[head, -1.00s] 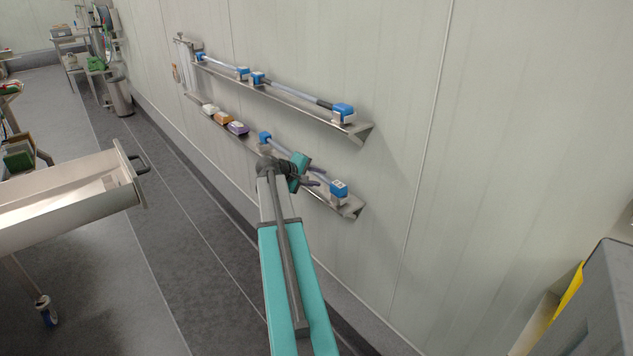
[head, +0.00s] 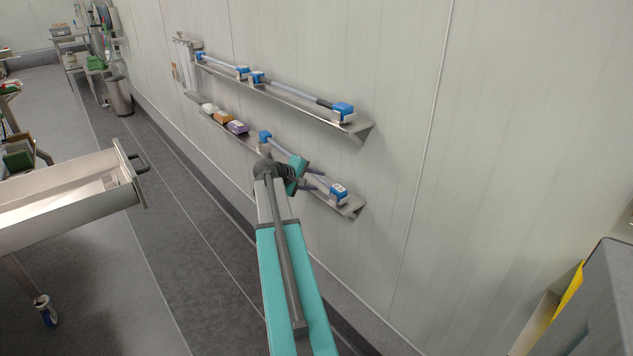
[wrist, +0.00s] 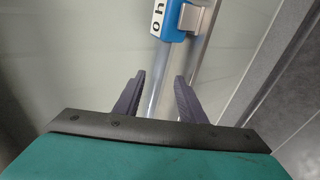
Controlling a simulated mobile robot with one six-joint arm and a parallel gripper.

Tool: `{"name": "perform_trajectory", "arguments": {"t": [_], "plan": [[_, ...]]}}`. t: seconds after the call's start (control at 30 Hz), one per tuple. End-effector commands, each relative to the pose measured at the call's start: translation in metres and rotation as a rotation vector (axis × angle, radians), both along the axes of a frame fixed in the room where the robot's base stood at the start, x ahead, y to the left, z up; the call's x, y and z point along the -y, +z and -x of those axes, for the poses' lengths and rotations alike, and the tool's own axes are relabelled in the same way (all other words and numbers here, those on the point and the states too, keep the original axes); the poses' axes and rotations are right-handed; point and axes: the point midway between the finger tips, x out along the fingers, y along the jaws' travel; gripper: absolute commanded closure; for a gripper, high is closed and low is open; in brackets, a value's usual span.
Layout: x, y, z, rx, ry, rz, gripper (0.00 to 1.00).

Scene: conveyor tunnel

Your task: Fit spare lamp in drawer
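A lamp tube (head: 314,181) with blue end caps rests in clips on the lower wall shelf (head: 352,209). Its near blue cap (head: 338,191) is right of my gripper (head: 316,179), and its far cap (head: 265,137) is beyond the gripper. In the wrist view my gripper (wrist: 157,88) is open, with the pale tube (wrist: 159,92) showing between its two dark fingers. A marked blue cap (wrist: 176,21) lies ahead of the fingertips. I cannot tell whether the fingers reach down past the tube. An open steel drawer (head: 129,172) stands at the left.
An upper shelf (head: 290,100) above my gripper bears more blue-capped lamps (head: 343,111). Small white, orange and purple boxes (head: 237,127) sit farther along the lower shelf. A grey cabinet (head: 590,305) is at the lower right. Open floor (head: 180,260) lies between drawer and wall.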

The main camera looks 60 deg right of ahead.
Motion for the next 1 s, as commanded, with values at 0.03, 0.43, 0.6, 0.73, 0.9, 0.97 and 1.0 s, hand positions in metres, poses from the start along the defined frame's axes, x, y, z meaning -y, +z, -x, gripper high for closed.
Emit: {"name": "perform_trajectory", "arguments": {"t": [0.03, 0.43, 0.6, 0.73, 0.9, 0.97, 1.0], "plan": [[-0.005, 0.003, -0.001, 0.001, 0.002, 0.001, 0.63], [-0.056, 0.035, -0.01, 0.001, 0.002, 0.001, 0.63], [-0.076, 0.048, -0.014, 0.002, 0.002, 0.002, 0.63], [-0.085, 0.055, -0.016, 0.002, 0.001, 0.001, 0.63], [-0.09, 0.058, -0.017, 0.001, 0.0, 0.0, 0.63], [-0.091, 0.058, -0.017, 0.001, 0.0, 0.0, 0.63], [-0.091, 0.058, -0.017, 0.001, 0.0, 0.0, 0.63]]}}
